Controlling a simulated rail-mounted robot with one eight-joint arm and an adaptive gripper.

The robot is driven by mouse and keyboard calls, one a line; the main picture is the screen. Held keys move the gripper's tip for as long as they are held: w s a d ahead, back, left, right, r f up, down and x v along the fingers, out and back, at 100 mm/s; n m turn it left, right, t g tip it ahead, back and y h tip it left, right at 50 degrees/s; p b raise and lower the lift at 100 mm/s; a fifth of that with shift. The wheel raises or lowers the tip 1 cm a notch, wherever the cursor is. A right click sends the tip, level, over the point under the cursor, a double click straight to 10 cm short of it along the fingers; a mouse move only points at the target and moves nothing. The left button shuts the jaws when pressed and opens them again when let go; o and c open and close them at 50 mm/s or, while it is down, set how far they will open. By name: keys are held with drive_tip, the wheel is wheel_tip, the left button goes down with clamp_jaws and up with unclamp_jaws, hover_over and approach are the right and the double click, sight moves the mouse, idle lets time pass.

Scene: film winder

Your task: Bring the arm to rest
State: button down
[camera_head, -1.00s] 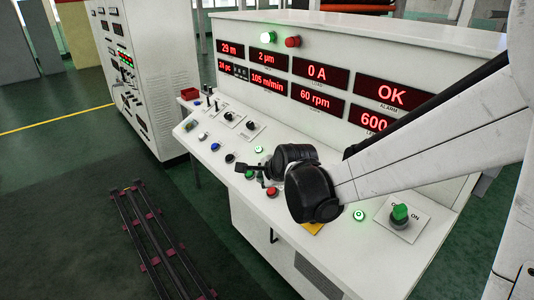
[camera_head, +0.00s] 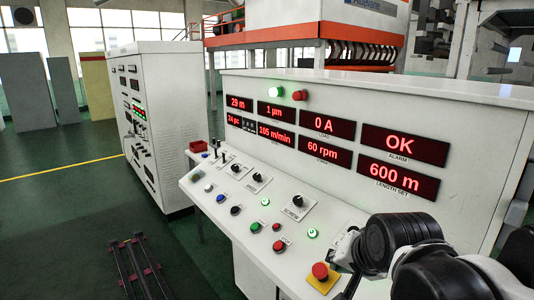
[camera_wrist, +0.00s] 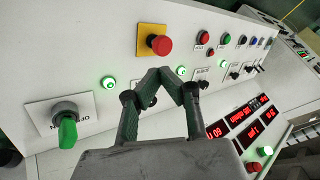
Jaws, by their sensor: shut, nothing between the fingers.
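My gripper (camera_wrist: 165,73) shows in the wrist view with its two dark green-grey fingers bent together at the tips, shut and empty. It hangs over the white control panel (camera_wrist: 90,60) and appears apart from the controls. In the head view my dark arm joints fill the lower right corner, beside the red mushroom button (camera_head: 320,271) on its yellow plate. The fingers are hard to make out there. That red button also shows in the wrist view (camera_wrist: 160,45), beyond the fingertips. A green rotary switch (camera_wrist: 67,129) with an off/on plate lies to the left.
The console's red displays (camera_head: 399,145) read OK and 600 m. Knobs and lit green buttons (camera_head: 312,233) cover the sloping panel. A white cabinet (camera_head: 160,120) stands at left. A dark rail frame (camera_head: 138,268) lies on the open green floor.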

drive_tip(key=s+d+f+n, duration=0.1)
drive_tip(key=s+d+n, duration=0.1)
drive_tip(key=s, duration=0.3)
drive_tip(key=s+d+f+n+h+b, duration=0.1)
drive_tip(key=s+d+f+n, duration=0.1)
drive_tip(key=s, duration=0.3)
drive_tip(key=shift+s+d+n+g+b, duration=0.15)
drive_tip(key=shift+d+n+g+b, duration=0.15)
drive_tip(key=shift+d+n+g, duration=0.15)
idle(0.8)
